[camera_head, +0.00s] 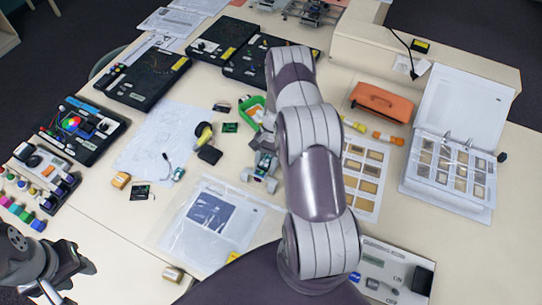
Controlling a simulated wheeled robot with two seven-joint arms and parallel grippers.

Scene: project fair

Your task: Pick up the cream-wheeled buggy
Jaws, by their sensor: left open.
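A small grey-and-teal object with pale wheel-like parts, which looks like the cream-wheeled buggy (261,178), stands on the table just left of my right arm. Its far side is partly hidden. Grey parts that look like my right gripper (265,146) show right behind and above it, half covered by the arm. I cannot tell whether they touch it or how the jaws stand. My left gripper (70,274) is open and empty at the lower left, far from the buggy.
A clear plastic sleeve (185,238) lies in front of the buggy. A green tray (251,108) is behind it, a sample sheet (364,185) right of my arm. A binder (460,120) and orange case (382,102) stand at the right. Black boards (145,88) lie at the back left.

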